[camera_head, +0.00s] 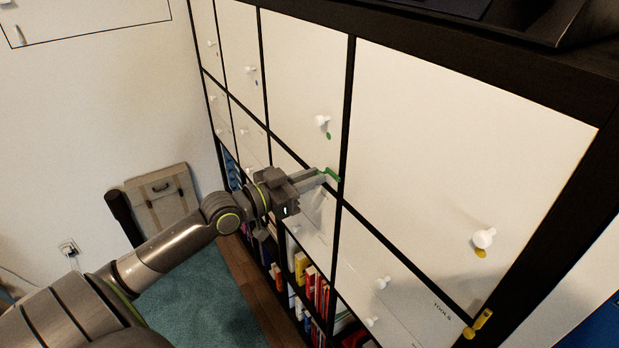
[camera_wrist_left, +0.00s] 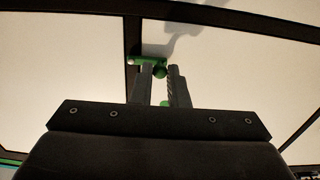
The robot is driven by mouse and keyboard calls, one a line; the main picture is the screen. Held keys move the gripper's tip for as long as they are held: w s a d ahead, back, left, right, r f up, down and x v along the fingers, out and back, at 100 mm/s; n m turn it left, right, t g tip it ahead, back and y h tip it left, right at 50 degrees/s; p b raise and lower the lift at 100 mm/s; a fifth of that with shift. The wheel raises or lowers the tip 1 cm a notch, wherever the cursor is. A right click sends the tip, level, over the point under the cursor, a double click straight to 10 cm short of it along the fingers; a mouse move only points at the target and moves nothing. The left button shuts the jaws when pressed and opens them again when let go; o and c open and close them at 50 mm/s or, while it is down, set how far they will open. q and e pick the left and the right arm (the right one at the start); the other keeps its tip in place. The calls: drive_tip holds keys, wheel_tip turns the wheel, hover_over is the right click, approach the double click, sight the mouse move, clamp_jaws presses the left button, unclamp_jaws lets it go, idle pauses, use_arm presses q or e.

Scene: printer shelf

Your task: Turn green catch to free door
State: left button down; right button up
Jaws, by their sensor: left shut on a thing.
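The green catch (camera_head: 332,174) sits at the lower right corner of a white door (camera_head: 300,75) with a white knob (camera_head: 322,121) and a green dot. My left gripper (camera_head: 324,176) is at the catch and shut on it. In the left wrist view, the catch (camera_wrist_left: 148,61) shows its bar level across the dark frame, with a round green part between the fingertips of my left gripper (camera_wrist_left: 161,74). The fingers hide part of the catch. The door looks closed. My right gripper is not in view.
A yellow catch (camera_head: 478,322) and a large white door with a knob (camera_head: 484,238) and yellow dot are at the right. Open compartments with books (camera_head: 312,285) lie below. A beige case (camera_head: 162,200) stands by the wall. The teal rug (camera_head: 215,300) is clear.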

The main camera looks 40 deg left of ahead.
use_arm(q)
drive_tip(key=n, duration=0.3)
drive_tip(key=f+n+p, duration=0.1)
drive_tip(key=n, duration=0.2)
drive_tip(key=d+f+n, duration=0.1)
drive_tip(key=n, duration=0.3)
drive_tip(key=shift+s+d+f, duration=0.1)
drive_tip(key=shift+s+f, duration=0.15)
drive_tip(key=n, duration=0.1)
drive_tip(key=n+p, duration=0.1)
drive_tip(key=d+n, duration=0.1)
drive_tip(key=shift+s+f+n+p, duration=0.15)
drive_tip(key=shift+f+n+p, duration=0.15)
drive_tip(key=shift+p, duration=0.1)
drive_tip(key=shift+s+d+f+n+p, duration=0.15)
drive_tip(key=shift+n+p, duration=0.15)
drive_tip(key=shift+n, duration=0.45)
drive_tip(key=shift+d+r+n+p, duration=0.1)
drive_tip(key=shift+d+n+p, duration=0.15)
drive_tip(key=shift+n, duration=0.45)
drive_tip(key=shift+s+d+f+n+p, duration=0.1)
drive_tip(key=shift+n+p, duration=0.25)
drive_tip(key=shift+n, duration=0.4)
drive_tip(key=c, duration=1.4)
unclamp_jaws()
